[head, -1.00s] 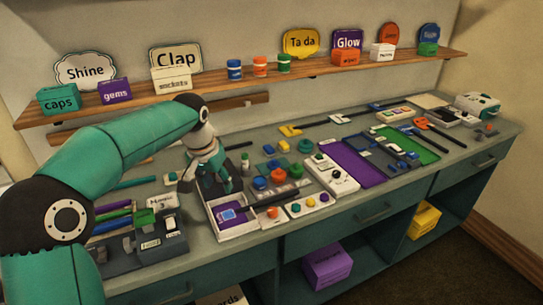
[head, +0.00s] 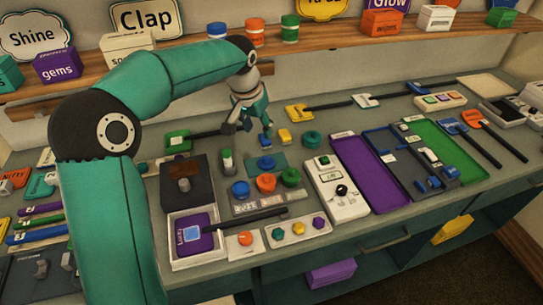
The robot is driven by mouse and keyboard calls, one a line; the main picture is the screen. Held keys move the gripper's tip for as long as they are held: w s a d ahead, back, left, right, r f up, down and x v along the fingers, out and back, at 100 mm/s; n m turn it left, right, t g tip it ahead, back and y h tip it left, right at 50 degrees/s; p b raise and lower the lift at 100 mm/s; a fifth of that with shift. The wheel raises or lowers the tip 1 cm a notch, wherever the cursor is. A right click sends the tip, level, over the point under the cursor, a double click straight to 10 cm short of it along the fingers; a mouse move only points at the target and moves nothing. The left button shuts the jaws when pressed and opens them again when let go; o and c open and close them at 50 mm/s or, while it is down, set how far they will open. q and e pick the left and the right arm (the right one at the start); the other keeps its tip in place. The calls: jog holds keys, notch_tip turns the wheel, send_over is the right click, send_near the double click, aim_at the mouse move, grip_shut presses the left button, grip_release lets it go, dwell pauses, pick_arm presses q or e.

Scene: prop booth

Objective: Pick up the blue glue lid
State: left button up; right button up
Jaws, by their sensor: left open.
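A blue round lid (head: 240,189) stands at the left of a row, beside an orange lid (head: 266,183) and a green lid (head: 291,177), on the grey bench. Another blue round piece (head: 266,163) lies behind them; I cannot read a label that tells which is the glue lid. My left gripper (head: 249,128) is open and empty, pointing down behind the lids, near a small blue block (head: 265,141) and a yellow block (head: 285,136). It is apart from the blue lid in the row. My right gripper is not in view.
A dark box (head: 188,187) and a white tray with a purple card (head: 176,248) stand left of the lids. The shelf (head: 190,52) runs behind my arm.

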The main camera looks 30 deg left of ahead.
pick_arm(q)
send_over(266, 158)
jog(key=s, duration=0.2)
notch_tip(266, 158, down, 8)
jog(key=shift+f+p, duration=0.15)
jog(key=shift+p, duration=0.25)
jog(key=shift+w+d+f, duration=0.1)
jog(key=shift+w+f, duration=0.05)
jog(key=shift+f, duration=0.4)
jog(key=p+x, duration=0.2)
jog(key=x, duration=0.2)
jog(key=shift+w+f, duration=0.2)
jog(key=shift+f, duration=0.1)
jog(key=shift+w+f, duration=0.1)
jog(key=shift+f, duration=0.2)
jog(key=shift+c, duration=0.3)
grip_shut()
